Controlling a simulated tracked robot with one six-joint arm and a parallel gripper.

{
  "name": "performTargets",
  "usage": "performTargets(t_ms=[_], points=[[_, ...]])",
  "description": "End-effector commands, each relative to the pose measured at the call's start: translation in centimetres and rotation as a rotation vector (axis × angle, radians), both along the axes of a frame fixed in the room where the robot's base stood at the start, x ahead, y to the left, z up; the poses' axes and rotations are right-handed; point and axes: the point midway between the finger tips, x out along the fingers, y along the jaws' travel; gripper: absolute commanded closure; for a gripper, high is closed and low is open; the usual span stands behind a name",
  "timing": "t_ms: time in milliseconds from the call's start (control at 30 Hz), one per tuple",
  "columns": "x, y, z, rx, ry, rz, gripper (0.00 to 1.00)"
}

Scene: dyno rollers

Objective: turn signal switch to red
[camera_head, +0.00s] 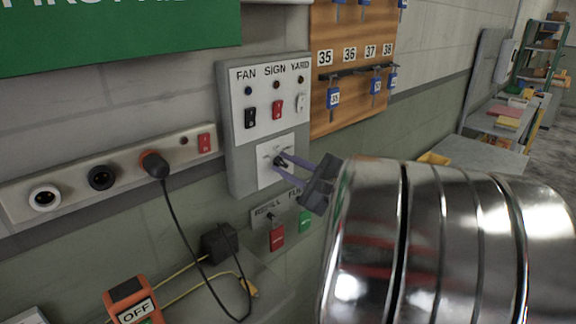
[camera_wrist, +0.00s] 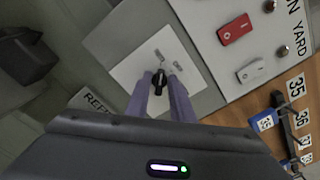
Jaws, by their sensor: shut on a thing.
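A small black knob (camera_head: 280,162) sits on a white plate (camera_head: 264,172) low on the grey switch panel (camera_head: 240,158). It is the only turning switch I can make out there; the plate's small grey marks are too blurred to read. My gripper (camera_head: 287,167) reaches in from the right with its two purple fingers shut on the knob. The wrist view also shows the knob (camera_wrist: 159,78), between the fingertips (camera_wrist: 160,87), with two small grey marks beyond it. The fingers partly hide the knob, and its pointing direction is unclear.
Above the plate are rocker switches under FAN, SIGN and YARD, including a red one (camera_head: 278,109). Red (camera_head: 277,239) and green (camera_head: 305,222) tags are below. A key board (camera_head: 349,85) is at upper right. A socket strip (camera_head: 120,175) with a plugged cable is left.

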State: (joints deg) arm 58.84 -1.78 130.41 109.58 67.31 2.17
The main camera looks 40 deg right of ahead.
Motion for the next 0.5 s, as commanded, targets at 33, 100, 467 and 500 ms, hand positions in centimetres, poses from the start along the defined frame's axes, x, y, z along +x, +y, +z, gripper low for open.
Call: performTargets(t_ms=[33, 100, 467, 500], points=[[-0.02, 0.09, -0.18, -0.021, 0.002, 0.001, 1.00], [-0.02, 0.12, -0.21, -0.050, 0.001, 0.001, 1.00], [-0.01, 0.22, -0.28, -0.099, 0.001, 0.003, 1.00], [-0.01, 0.23, -0.28, -0.099, 0.002, 0.004, 1.00]])
